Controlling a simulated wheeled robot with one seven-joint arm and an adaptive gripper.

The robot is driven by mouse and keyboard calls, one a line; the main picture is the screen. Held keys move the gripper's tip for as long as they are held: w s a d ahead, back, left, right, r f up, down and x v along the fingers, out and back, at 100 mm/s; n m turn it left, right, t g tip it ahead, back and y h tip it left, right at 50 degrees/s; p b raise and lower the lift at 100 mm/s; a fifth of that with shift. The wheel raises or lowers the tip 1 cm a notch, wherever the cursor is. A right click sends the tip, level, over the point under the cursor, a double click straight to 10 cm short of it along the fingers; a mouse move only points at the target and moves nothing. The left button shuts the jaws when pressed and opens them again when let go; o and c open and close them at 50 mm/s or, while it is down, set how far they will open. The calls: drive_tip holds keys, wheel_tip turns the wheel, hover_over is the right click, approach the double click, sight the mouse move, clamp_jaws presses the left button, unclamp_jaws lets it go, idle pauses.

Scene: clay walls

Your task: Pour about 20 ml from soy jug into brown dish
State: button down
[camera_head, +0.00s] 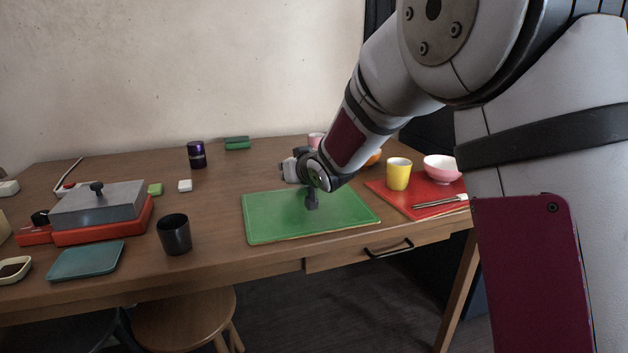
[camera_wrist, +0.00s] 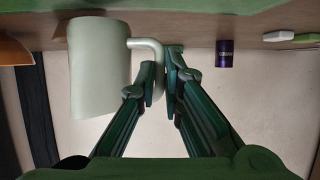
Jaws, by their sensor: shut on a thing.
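A pale grey-green jug (camera_wrist: 98,65) fills the left of the wrist view, which shows the scene upside down. My gripper (camera_wrist: 168,66) is shut on its handle (camera_wrist: 150,45). The jug looks about upright; its contents are hidden. In the head view, my wrist hangs over the green board (camera_head: 270,220) and largely hides the fingers and jug. I cannot clearly pick out a brown dish; a small cream-rimmed dish (camera_head: 22,276) with a dark inside sits at the far left.
Left on the table are a dark cup (camera_head: 174,234), a teal plate (camera_head: 86,261) and a grey lidded box (camera_head: 97,206) on a red base. A purple can (camera_head: 196,155) stands behind. A red tray (camera_head: 425,207) at right holds a yellow cup (camera_head: 398,174) and pink bowl (camera_head: 442,168).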

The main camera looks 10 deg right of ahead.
drive_tip(key=shift+n, duration=0.3)
drive_tip(key=w+a+b, duration=0.1)
drive_tip(key=w+a+f+b, duration=0.1)
drive_tip(key=a+b, duration=0.1)
drive_tip(key=shift+w+a, duration=0.15)
drive_tip(key=shift+w, duration=0.2)
drive_tip(key=shift+w+a+b, duration=0.45)
drive_tip(key=shift+a+b, duration=0.1)
drive_tip(key=shift+a, duration=0.1)
drive_tip(key=shift+r, duration=0.15)
